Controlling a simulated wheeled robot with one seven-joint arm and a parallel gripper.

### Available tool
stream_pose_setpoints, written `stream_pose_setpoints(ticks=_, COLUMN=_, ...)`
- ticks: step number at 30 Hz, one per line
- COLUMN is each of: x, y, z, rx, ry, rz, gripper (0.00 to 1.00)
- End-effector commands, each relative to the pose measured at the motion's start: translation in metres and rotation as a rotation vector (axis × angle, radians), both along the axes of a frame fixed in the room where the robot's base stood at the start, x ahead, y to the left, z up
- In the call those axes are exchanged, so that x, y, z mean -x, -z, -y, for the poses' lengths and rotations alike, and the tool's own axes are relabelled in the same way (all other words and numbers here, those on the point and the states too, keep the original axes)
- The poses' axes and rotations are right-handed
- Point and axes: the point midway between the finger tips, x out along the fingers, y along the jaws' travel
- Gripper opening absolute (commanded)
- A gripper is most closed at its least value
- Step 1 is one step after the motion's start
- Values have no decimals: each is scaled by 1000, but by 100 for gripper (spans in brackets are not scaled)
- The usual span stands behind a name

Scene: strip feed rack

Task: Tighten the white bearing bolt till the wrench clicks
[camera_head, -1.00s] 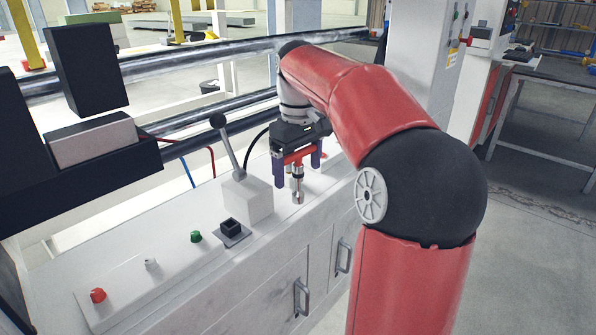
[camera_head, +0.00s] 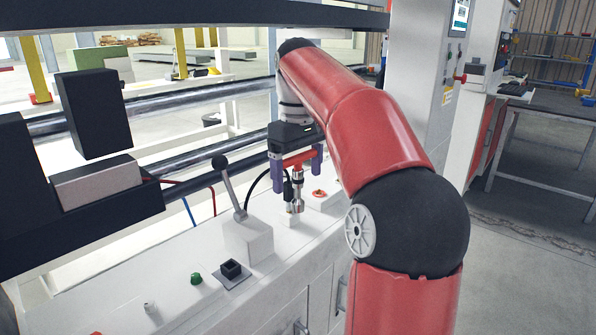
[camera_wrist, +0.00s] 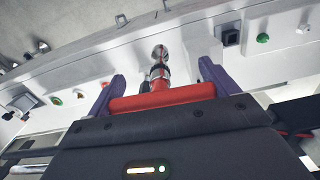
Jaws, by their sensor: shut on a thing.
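My gripper (camera_head: 297,172) has its purple fingers shut on the red body of the wrench (camera_head: 297,160). The wrench's silver socket end points down, low over the white cabinet top. In the wrist view, my gripper (camera_wrist: 160,88) shows the wrench (camera_wrist: 158,72) between its fingers, with the socket tip over a round metallic spot. The white bearing bolt is not clearly seen. A small pale shape under the socket may be it, but the socket covers most of it. I cannot tell whether the socket touches it.
A grey lever on a white block (camera_head: 248,240) stands left of the wrench. A black square socket (camera_head: 231,269), a green button (camera_head: 195,278) and a small pale peg (camera_head: 149,308) lie further left. An orange-red knob (camera_head: 319,193) is close on the right. Dark rollers run behind.

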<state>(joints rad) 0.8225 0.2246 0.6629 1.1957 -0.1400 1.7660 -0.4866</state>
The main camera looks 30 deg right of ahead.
Motion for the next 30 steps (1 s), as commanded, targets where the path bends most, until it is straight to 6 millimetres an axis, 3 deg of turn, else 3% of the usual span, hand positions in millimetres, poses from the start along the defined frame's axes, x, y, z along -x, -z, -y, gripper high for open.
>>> stream_pose_setpoints(ticks=5, x=-4, y=-1, z=-20, rx=1, ry=-91, rz=0, gripper=62)
stream_pose_setpoints(ticks=8, x=-8, y=-1, z=-54, rx=3, ry=-249, rz=1, gripper=62)
stream_pose_setpoints(ticks=14, x=-4, y=-1, z=-156, rx=3, ry=-747, rz=1, gripper=62)
stream_pose_setpoints(ticks=18, x=13, y=0, z=-224, rx=3, ry=-1107, rz=0, gripper=62)
stream_pose_setpoints(ticks=21, x=28, y=1, z=-262, rx=1, ry=-1321, rz=-1, gripper=62)
stream_pose_setpoints(ticks=25, x=44, y=1, z=-295, rx=1, ry=-1516, rz=1, gripper=62)
stream_pose_setpoints(ticks=30, x=54, y=2, z=-312, rx=-1, ry=-1626, rz=1, gripper=62)
